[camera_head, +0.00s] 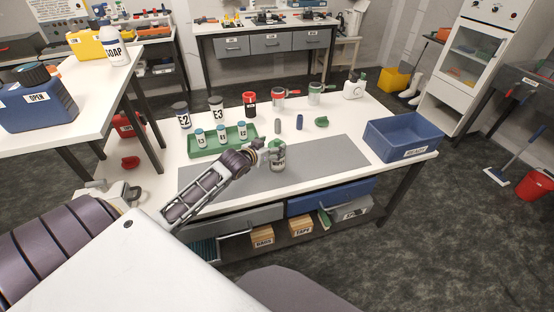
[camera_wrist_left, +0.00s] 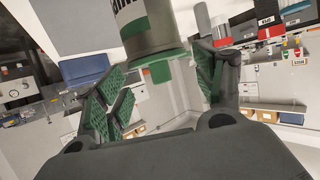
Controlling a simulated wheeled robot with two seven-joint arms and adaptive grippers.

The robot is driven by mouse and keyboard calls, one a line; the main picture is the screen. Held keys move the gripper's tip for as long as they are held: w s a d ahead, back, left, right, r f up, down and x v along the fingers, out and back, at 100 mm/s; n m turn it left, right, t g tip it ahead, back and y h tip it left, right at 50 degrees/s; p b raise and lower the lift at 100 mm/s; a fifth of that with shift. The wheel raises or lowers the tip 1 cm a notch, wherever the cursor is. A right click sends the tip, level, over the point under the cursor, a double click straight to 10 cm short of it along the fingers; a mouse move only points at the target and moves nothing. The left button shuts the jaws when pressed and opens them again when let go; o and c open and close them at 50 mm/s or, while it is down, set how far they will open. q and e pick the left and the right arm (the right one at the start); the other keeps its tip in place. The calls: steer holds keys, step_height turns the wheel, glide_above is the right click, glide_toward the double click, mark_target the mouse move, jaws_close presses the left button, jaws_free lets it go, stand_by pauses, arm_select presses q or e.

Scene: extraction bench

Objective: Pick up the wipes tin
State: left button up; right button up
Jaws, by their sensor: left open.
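The wipes tin (camera_head: 278,159) is a small grey can with a white label whose lettering is only partly legible. It stands upright on the grey mat (camera_head: 330,163) near the front of the bench. My left gripper (camera_head: 264,147) reaches in from the left, close to the tin's upper left side, and hides part of it. In the left wrist view a can with a white and green label (camera_wrist_left: 145,22), apparently the tin, shows large at the top, beyond and between the open green-padded fingers of the left gripper (camera_wrist_left: 163,88). I cannot tell whether they touch it. My right gripper is not in view.
Behind the mat a green tray (camera_head: 190,151) holds several small bottles. Canisters and red- and green-topped containers (camera_head: 249,104) stand further back. A blue bin (camera_head: 402,135) sits at the right end. The mat right of the tin is clear.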

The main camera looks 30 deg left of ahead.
mark_target(275, 144)
arm_select(q)
steer(key=shift+x, duration=1.95)
steer(key=shift+w+d+r, duration=0.1)
steer(key=shift+w+d, duration=0.05)
steer(key=shift+w, duration=0.1)
steer(key=c, duration=0.9)
steer(key=shift+r, duration=0.15)
steer(key=shift+c, duration=0.4)
steer(key=shift+r, duration=0.5)
step_height(275, 144, up, 8)
steer(key=shift+f, duration=0.15)
steer(key=shift+r, duration=0.6)
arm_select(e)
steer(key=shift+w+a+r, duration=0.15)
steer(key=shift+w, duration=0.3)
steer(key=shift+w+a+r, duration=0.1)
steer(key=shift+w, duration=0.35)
